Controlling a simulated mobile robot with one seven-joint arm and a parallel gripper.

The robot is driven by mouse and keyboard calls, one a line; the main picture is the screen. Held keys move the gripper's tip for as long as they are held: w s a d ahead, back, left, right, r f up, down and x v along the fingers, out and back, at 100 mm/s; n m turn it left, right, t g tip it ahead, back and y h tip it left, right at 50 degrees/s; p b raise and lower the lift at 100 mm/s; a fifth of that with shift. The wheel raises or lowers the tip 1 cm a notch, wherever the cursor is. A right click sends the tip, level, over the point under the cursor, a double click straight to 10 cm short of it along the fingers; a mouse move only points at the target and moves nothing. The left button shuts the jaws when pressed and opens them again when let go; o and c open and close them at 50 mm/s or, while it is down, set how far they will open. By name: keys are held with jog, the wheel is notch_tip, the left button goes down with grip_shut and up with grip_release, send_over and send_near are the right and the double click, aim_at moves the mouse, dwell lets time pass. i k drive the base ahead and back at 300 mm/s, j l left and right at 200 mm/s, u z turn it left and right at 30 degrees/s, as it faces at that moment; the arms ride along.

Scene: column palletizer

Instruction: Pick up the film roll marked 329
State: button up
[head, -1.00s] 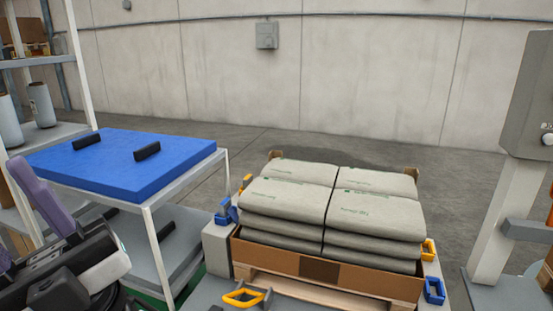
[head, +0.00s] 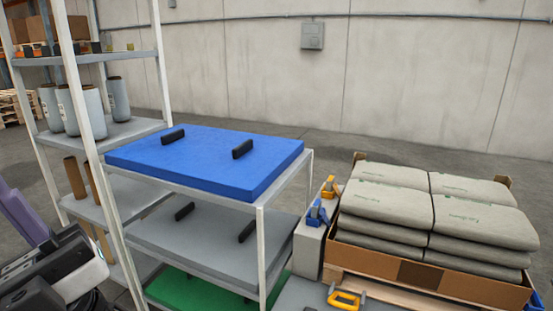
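Several grey film rolls stand upright on the second shelf of the tall rack at the left in the head view. One film roll (head: 118,99) is at the right of the group, another film roll (head: 50,108) is at the left, and others overlap behind the rack's front post. No number is readable on any of them, so I cannot tell which is marked 329. Parts of my dark and purple arm show at the lower left, but no gripper fingertips can be made out.
A cart (head: 262,262) with a blue foam slab (head: 215,158) on top stands between the rack (head: 150,127) and a pallet of stacked bags (head: 385,205). Brown tubes (head: 75,178) stand on the rack's lower shelf. Yellow and blue clamps (head: 318,212) sit beside the pallet.

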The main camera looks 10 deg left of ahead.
aim_at(47, 93)
jog(key=k+j+u, duration=0.1)
jog(key=j+u, duration=0.2)
jog(key=j, duration=0.75)
jog(key=j+u, duration=0.25)
jog(key=j, duration=1.55)
jog(key=i+j+u, duration=0.1)
jog(key=j, duration=0.65)
